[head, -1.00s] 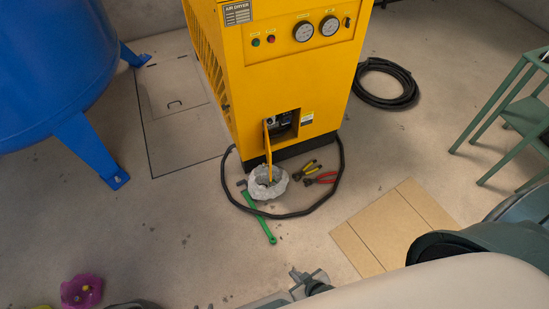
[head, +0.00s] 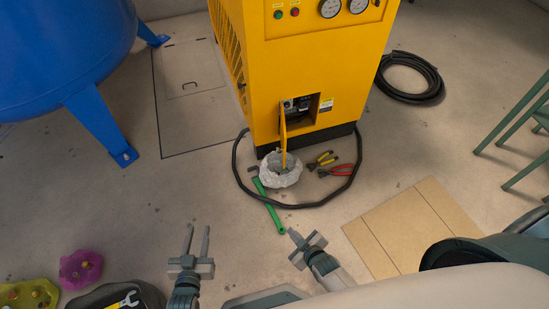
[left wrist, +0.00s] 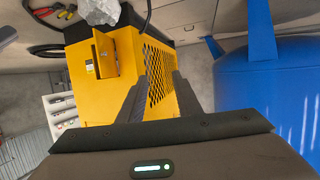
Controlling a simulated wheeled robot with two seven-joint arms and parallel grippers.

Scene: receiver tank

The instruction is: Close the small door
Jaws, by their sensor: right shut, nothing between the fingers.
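The small door (head: 283,128) is a narrow yellow panel on the front of the yellow air dryer (head: 330,75). It stands open, swung out from the left side of a dark recess (head: 300,110) with fittings inside. It also shows in the left wrist view (left wrist: 104,52), where the dryer appears upside down. My left gripper (head: 197,228) is open and empty, well short of the door, at the lower left; its two spread fingers show in the left wrist view (left wrist: 159,76). My right gripper (head: 293,233) is shut and empty, below the dryer in the picture and apart from the door.
A grey rough bowl-like block (head: 281,172) sits on the floor under the door. A green tool (head: 270,208), pliers (head: 322,160) and a black hose (head: 238,170) lie around it. A blue tank (head: 65,50) stands left.

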